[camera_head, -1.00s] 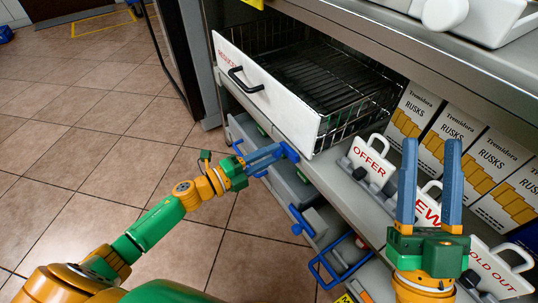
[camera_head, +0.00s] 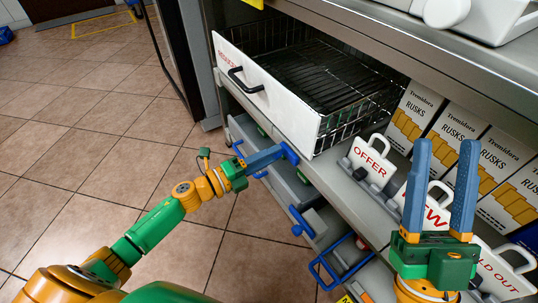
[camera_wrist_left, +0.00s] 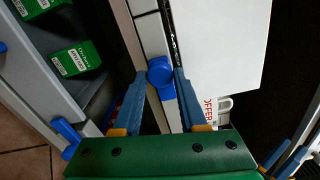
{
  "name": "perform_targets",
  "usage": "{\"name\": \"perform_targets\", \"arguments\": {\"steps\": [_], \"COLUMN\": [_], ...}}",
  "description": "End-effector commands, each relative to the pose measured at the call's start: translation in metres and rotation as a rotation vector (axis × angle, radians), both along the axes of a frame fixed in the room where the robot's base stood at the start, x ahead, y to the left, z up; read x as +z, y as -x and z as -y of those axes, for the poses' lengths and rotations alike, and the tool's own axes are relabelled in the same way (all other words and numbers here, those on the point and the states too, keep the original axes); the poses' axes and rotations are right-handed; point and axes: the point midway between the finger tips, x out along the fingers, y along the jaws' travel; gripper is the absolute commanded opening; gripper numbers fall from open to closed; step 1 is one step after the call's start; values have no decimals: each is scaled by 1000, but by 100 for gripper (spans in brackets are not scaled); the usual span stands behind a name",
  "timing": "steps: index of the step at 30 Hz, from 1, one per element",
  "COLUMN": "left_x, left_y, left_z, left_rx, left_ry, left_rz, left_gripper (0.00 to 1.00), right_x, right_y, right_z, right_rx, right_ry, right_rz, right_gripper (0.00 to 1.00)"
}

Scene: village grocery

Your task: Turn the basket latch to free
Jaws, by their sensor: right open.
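The basket latch, a blue knob with a short bar, shows in the left wrist view (camera_wrist_left: 161,70) on the front edge below the basket. In the head view the latch (camera_head: 290,153) is at the lower corner of the wire basket's white front panel (camera_head: 265,88). My left gripper (camera_head: 272,156) is at the latch. In the left wrist view its open fingers (camera_wrist_left: 160,84) stand one on each side of the knob; whether they touch it I cannot tell. My right gripper (camera_head: 440,188) is open and empty, fingers pointing up, before the shelf signs.
Drawers with blue handles (camera_head: 334,262) lie below the basket. White OFFER (camera_head: 369,159) and SOLD OUT signs stand on the shelf ledge before rusk boxes (camera_head: 465,140). Green boxes (camera_wrist_left: 76,60) lie in a lower drawer.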

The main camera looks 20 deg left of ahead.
Motion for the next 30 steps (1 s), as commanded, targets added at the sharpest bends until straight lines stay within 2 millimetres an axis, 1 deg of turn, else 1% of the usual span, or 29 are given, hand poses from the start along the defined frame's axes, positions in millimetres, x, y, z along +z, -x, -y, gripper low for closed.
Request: {"name": "perform_targets", "arguments": {"steps": [1, 2, 3, 11, 13, 17, 21, 25, 27, 30], "left_x": [-1, -1, -1, 0, 0, 1, 1, 0, 0, 0], "left_y": [0, 0, 0, 0, 3, 19, 40, 51, 55, 56], "left_z": [0, 0, 0, 0, -3, -16, -31, -40, -43, -44], "left_rx": [-1, -1, 0, 1, 2, 3, 2, 1, 1, 0], "left_ry": [-1, 0, 0, 1, 1, 1, 0, 2, 0, 0], "left_rz": [-1, -2, -1, 0, -3, -5, -5, -4, -3, 0], "left_gripper": [56, 64, 70, 70, 70, 70, 70, 70, 70, 70], "right_x": [0, 0, 0, 0, -1, -21, -51, -73, -80, -84], "right_y": [0, 0, 0, 0, -3, -25, -46, -56, -59, -60], "right_z": [0, 0, 0, 0, 0, -1, -1, -1, 0, 0], "right_rx": [0, 0, 0, 0, -4, -20, -36, -47, -50, -51], "right_ry": [0, 0, 0, 0, 5, 42, 87, 115, 123, 128], "right_rz": [0, 0, 0, 0, -17, -174, -363, -482, -515, -532], "right_gripper": [50, 50, 50, 50, 50, 50, 50, 50, 50, 50]}}
